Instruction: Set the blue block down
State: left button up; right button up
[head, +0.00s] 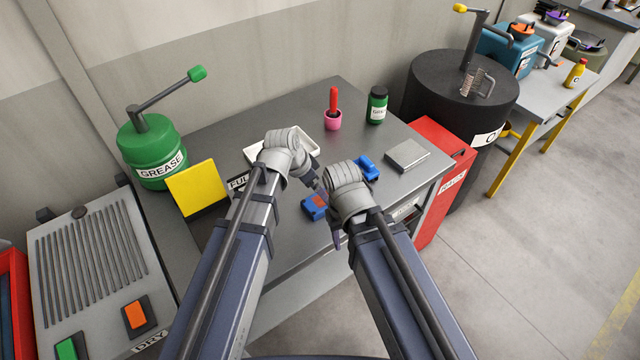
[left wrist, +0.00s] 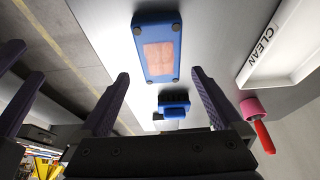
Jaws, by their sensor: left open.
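The blue block (head: 314,207), with an orange-red patch on top, lies on the grey table near its front edge. In the left wrist view the blue block (left wrist: 157,24) is just beyond the fingertips and lined up with the gap between them. My left gripper (head: 314,184) is open above the block, and its spread fingers show in the left wrist view (left wrist: 160,82) with nothing between them. My right gripper (head: 336,238) points down near the table's front edge, partly hidden by its wrist. Its two fingers stand apart in the left wrist view (left wrist: 18,80).
A second blue object (head: 367,168) lies right of the block; a grey slab (head: 407,155) is beyond it. A white tray (head: 308,150), a pink cup (head: 332,121) with a red tool and a green can (head: 376,105) stand behind. A yellow panel (head: 197,187) is at left.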

pick_arm(q)
jog(key=p+v, duration=0.3)
jog(key=v, duration=0.2)
jog(key=shift+r+p, duration=0.2)
jog(key=shift+p, duration=0.2)
